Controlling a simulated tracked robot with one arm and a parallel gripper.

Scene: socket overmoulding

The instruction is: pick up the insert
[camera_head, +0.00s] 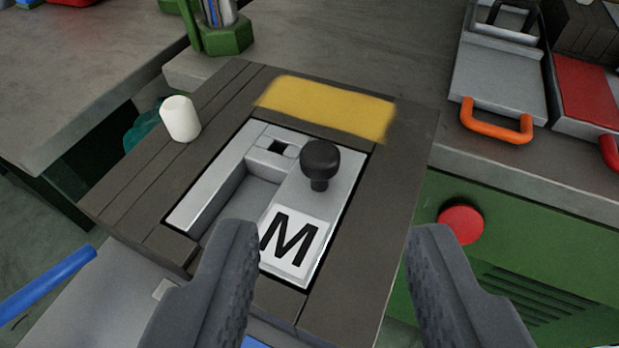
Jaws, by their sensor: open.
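The insert (331,206) appears to be the grey block with an upright black knob (320,160) and a white plate marked with a black M (292,242). It sits in the right part of a grey metal recess in a dark mould block (395,210). My gripper (332,238) is open and empty, its two dark fingers wide apart at the bottom of the picture. The left finger overlaps the near left corner of the M plate in the picture; the right finger is right of the dark block. The knob is beyond the fingertips, between them in the picture.
A white rounded peg (180,119) stands on the block's left side. A yellow patch (328,107) marks its far edge. At right are a grey tray with an orange handle (497,121) and a green cabinet with a red button (461,225). A green holder (222,38) stands behind.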

